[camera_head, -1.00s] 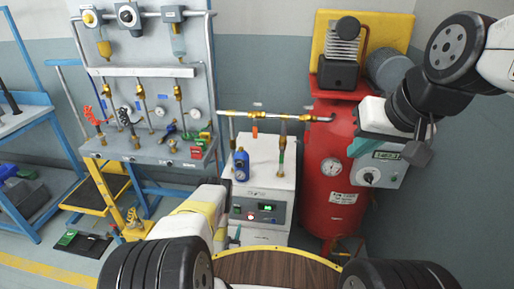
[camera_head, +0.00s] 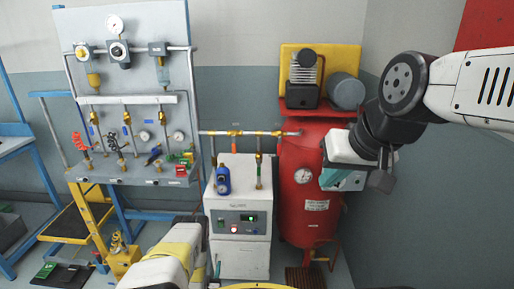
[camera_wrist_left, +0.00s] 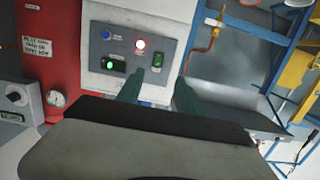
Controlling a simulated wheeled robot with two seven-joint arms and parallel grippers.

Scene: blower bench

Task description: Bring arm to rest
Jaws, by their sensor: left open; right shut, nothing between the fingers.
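My left arm comes in at the bottom of the head view, its white and yellow wrist low in front of the white dryer cabinet (camera_head: 240,262). In the left wrist view my left gripper (camera_wrist_left: 160,92) shows two dark green fingers, apart and empty. Behind them is the cabinet's panel (camera_wrist_left: 122,48) with a lit red lamp and a green display. My right arm reaches in from the right of the head view. Its right gripper (camera_head: 345,180) hangs in front of the red tank's right side. Its teal fingers hold nothing visible; the wrist partly hides them.
The red compressor tank (camera_head: 308,225) stands right of the cabinet. A blue bottle (camera_head: 223,181) sits on the cabinet top. A pipe board (camera_head: 130,80) with gauges and valves stands at left. A yellow stand (camera_head: 122,258) is on the floor. Grey wall is at right.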

